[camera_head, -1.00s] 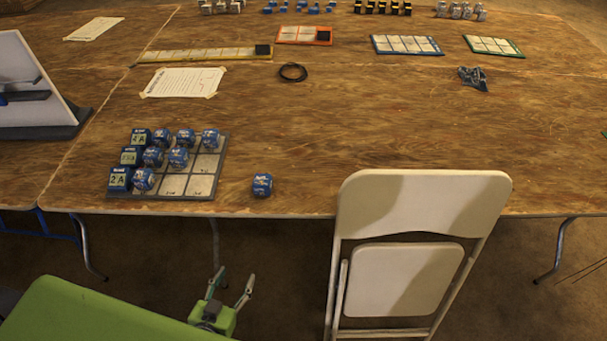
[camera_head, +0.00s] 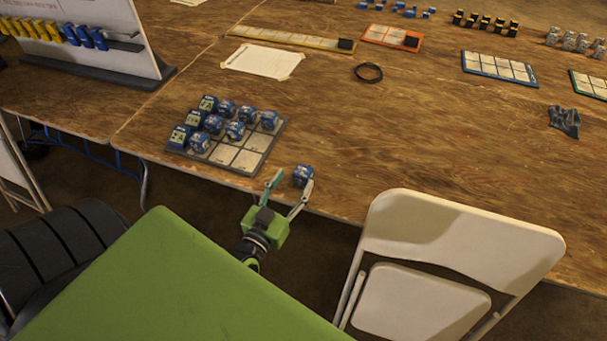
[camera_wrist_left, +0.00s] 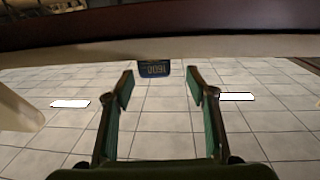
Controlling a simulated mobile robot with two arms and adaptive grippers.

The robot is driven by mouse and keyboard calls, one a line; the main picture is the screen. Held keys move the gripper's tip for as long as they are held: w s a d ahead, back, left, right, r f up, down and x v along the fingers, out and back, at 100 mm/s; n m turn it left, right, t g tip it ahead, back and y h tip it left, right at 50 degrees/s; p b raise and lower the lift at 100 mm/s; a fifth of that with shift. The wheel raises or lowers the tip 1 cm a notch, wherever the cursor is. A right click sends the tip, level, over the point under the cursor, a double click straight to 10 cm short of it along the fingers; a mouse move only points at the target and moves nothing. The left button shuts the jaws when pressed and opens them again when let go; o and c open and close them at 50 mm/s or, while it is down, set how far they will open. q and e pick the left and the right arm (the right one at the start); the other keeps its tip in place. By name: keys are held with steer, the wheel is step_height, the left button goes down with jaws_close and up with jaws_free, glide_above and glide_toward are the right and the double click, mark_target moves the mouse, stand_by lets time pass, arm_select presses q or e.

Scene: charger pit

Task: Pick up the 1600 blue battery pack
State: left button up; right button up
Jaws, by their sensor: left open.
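A blue battery pack (camera_head: 303,176) stands alone at the table's front edge, to the right of the grey tray. My left gripper (camera_head: 289,182) is open at that edge, its fingers pointing at this pack, with the right finger close to it. In the left wrist view a dark blue pack (camera_wrist_left: 154,68) marked with what looks like 1600, upside down, shows ahead between the open fingers (camera_wrist_left: 161,80). It is partly cut off by the table edge. I cannot tell whether the fingers touch it. My right gripper is not in view.
A grey tray (camera_head: 258,142) holds several blue packs at the left. A white folding chair (camera_head: 460,235) stands at the table front, right of my gripper. A paper (camera_head: 262,61), a black ring (camera_head: 368,72) and a grey cloth (camera_head: 565,121) lie farther back. Mid-table is mostly clear.

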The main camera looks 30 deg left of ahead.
mark_target(299, 178)
arm_select(q)
steer(key=w, duration=0.5)
steer(key=shift+w+p, duration=0.15)
steer(key=shift+p, duration=0.2)
steer(key=c, duration=1.4)
